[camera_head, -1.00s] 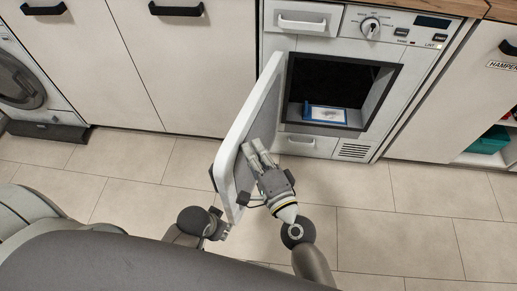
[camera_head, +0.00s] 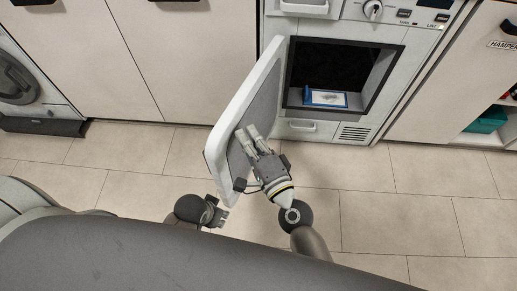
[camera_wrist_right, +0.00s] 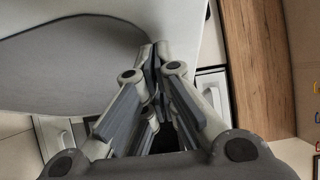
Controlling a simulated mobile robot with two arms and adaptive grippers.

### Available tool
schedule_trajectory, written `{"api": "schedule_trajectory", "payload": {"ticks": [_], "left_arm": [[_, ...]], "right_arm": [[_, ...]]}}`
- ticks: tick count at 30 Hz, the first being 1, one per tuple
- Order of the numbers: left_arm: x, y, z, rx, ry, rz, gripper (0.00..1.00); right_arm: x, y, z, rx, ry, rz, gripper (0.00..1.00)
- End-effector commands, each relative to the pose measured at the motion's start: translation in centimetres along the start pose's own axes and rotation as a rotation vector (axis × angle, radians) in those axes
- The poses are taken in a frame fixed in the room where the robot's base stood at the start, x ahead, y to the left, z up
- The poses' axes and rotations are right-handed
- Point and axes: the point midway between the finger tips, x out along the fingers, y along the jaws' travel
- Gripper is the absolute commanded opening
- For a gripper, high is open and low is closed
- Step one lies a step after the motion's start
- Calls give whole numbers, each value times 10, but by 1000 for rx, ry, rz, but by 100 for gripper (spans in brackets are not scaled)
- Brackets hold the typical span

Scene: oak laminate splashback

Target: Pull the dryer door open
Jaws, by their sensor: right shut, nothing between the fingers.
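The dryer (camera_head: 428,38) is at the upper middle right in the head view. Its white door (camera_head: 238,100) stands wide open, swung out to the left of the dark opening (camera_head: 335,68). My right gripper (camera_head: 246,138) is shut and empty, with its fingertips against or very near the door's grey inner face. In the right wrist view, the closed fingers (camera_wrist_right: 155,55) point toward the door's grey inner panel (camera_wrist_right: 70,62). Whether they touch it I cannot tell. My left gripper (camera_head: 217,213) is low, below the door's near end; its fingers are too small and dark to read.
A blue and white item (camera_head: 326,98) lies inside the dryer opening. A washer (camera_head: 18,80) stands at the far left. White cabinets (camera_head: 170,60) line the wall. A shelf at right holds a teal box (camera_head: 487,120). The tiled floor (camera_head: 400,215) is clear.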

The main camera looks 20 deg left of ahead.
Motion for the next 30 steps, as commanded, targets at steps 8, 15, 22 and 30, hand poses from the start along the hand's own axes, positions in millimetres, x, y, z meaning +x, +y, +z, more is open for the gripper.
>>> {"api": "schedule_trajectory", "payload": {"ticks": [8,15,22,30], "left_arm": [[-1,-1,-3,1,5,-1,40],[-1,-1,-3,1,7,-2,40],[-1,-1,-3,1,7,-2,40],[-1,-1,-4,1,7,-2,40]], "right_arm": [[-52,1,1,-2,-4,3,0],[-90,1,0,-3,-3,2,0],[-109,0,0,-1,-1,0,0],[-112,0,0,1,-1,0,0]]}}
